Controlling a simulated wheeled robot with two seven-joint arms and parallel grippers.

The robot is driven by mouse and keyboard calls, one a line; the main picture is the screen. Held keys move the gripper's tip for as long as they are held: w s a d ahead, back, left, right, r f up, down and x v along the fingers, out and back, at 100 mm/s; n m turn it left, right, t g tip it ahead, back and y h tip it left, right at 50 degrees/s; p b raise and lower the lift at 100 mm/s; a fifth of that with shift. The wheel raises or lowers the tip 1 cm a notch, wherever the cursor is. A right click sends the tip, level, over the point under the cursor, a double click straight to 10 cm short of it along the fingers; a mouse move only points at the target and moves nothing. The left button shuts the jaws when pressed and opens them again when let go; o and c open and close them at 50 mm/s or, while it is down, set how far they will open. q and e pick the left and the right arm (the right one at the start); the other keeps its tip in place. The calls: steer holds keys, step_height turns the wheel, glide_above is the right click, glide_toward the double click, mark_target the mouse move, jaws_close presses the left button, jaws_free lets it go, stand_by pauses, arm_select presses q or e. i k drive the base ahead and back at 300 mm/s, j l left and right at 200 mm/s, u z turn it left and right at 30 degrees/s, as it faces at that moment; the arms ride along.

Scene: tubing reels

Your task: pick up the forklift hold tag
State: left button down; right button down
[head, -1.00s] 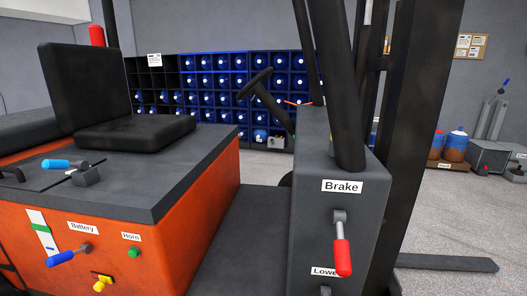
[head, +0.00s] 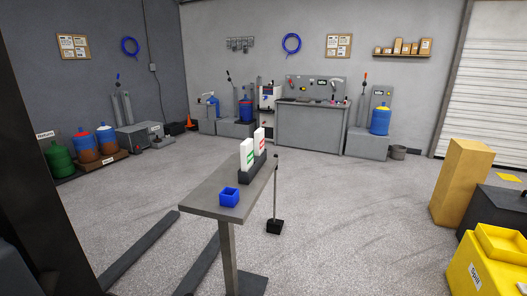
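Two upright white tags stand in a dark holder (head: 253,170) on a narrow grey table (head: 215,203) in the middle of the head view. One tag (head: 247,154) has green markings and the other (head: 260,142) has red markings. Their print is too small to read, so I cannot tell which is the forklift hold tag. Neither of my grippers is in view.
A blue open box (head: 229,197) sits on the table's near end. A thin post on a black base (head: 275,227) stands just right. Forklift forks (head: 140,250) lie low at left, beside a dark mast (head: 40,170). Yellow bins (head: 480,270) stand at right. Floor between is open.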

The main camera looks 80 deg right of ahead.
mark_target(259, 135)
steer(key=k+l+z, duration=0.2)
steer(key=z, duration=0.25)
steer(key=k+l+z, duration=0.2)
steer(key=l+z, duration=0.2)
steer(key=k+l+z, duration=0.1)
steer(key=l+z, duration=0.35)
steer(key=k+l, duration=0.1)
steer(key=l, duration=0.55)
steer(key=k+l+z, duration=0.1)
steer(key=l, duration=0.55)
steer(key=i+l+z, duration=0.3)
steer(key=i+l, duration=0.05)
steer(key=i, duration=0.1)
